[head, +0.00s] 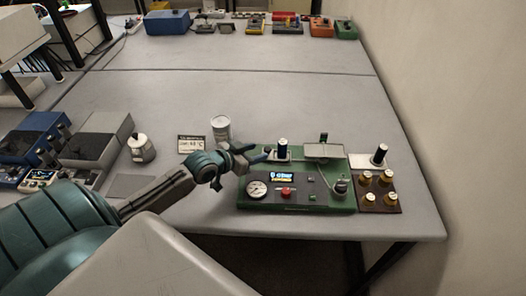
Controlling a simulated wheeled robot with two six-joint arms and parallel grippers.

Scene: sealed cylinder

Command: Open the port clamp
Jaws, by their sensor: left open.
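A green panel device (300,203) stands near the front right of the table. It carries a round gauge (257,189), a lit display (284,176), a red button (286,192) and a dark knob-like fitting (341,186). A dark upright cylinder (283,147) with a light top stands at its back edge, and a flat clear plate (323,151) sits to the right of it. I cannot tell which part is the port clamp. My right gripper is out of view.
A brown block with several brass knobs (379,187) and a white plate with a dark knob (379,155) adjoin the device's right side. A white can (221,126), a small sign (192,144) and a metal pot (141,149) stand to the left. The table's middle is clear.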

